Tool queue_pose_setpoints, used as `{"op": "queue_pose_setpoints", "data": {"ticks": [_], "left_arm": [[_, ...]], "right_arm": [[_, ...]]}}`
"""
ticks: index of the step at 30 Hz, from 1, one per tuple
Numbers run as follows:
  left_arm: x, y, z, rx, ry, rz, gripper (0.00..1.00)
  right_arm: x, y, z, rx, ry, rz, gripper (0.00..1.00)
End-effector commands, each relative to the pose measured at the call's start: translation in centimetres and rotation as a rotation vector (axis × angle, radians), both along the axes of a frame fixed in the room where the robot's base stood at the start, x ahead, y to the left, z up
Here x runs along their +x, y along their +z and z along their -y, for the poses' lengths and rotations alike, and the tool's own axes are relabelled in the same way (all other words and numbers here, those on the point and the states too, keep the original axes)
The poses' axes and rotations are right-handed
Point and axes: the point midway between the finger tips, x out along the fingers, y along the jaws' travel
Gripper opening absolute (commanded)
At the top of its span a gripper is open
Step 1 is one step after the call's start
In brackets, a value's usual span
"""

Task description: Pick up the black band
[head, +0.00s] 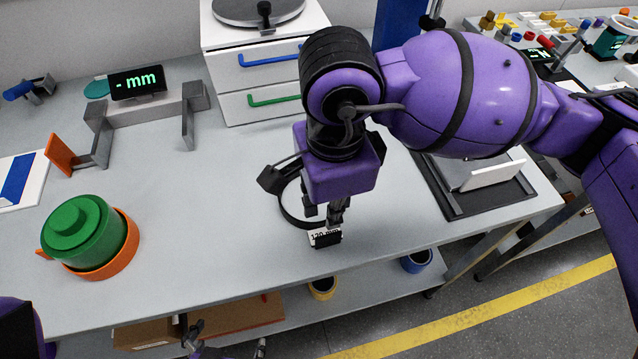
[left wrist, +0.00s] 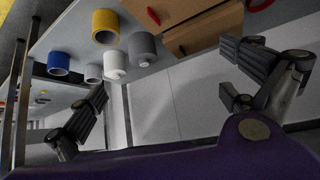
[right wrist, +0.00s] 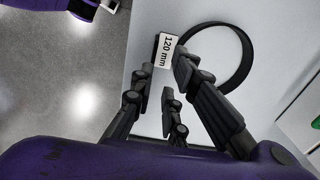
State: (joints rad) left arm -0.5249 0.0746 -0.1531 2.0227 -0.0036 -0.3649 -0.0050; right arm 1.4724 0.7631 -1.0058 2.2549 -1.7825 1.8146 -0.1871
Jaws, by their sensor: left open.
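The black band (head: 290,215) is a thin ring lying on the grey workbench near its front edge, below my right gripper. A small black block with a white "120 mm" label (head: 325,238) is at its front. In the right wrist view the band (right wrist: 248,72) curves behind the right-hand fingers, with the label (right wrist: 167,52) by the fingertips. My right gripper (head: 324,212) points down at the label end; a gap shows between its fingers (right wrist: 160,80), but whether they grip is unclear. My left gripper (left wrist: 168,88) is open and empty, low in front of the bench.
A green lidded pot in an orange dish (head: 85,235) stands at left. A gauge with a "- mm" display (head: 138,82) and a white drawer unit (head: 262,75) are behind. A black tray (head: 475,205) lies at right. The lower shelf holds rolls (left wrist: 105,25) and cardboard boxes (left wrist: 200,30).

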Motion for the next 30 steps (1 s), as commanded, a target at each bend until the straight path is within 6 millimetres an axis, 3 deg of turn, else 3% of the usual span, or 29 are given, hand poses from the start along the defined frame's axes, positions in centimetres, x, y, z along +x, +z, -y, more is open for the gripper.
{"op": "queue_pose_setpoints", "data": {"ticks": [6, 9, 18, 26, 30], "left_arm": [[-3.5, -1.5, -0.6, 0.007, 0.012, -0.071, 1.00], [-4.2, -1.6, -0.7, 0.008, 0.015, -0.083, 1.00], [-2.1, -0.3, -0.4, 0.003, 0.011, -0.038, 1.00], [-1.7, -0.2, -0.3, 0.002, 0.009, -0.032, 1.00], [-2.0, -0.4, -0.4, 0.003, 0.009, -0.039, 1.00]], "right_arm": [[-0.1, -2.3, 0.1, -0.003, 0.000, -0.001, 0.14], [-0.1, -3.3, 0.1, -0.004, -0.002, -0.001, 0.14], [-0.4, -7.3, 0.0, -0.001, -0.001, -0.001, 0.14], [-0.3, -7.7, -0.1, -0.001, 0.001, 0.000, 0.14], [-0.3, -7.7, -0.1, -0.001, 0.000, 0.000, 0.00]]}}
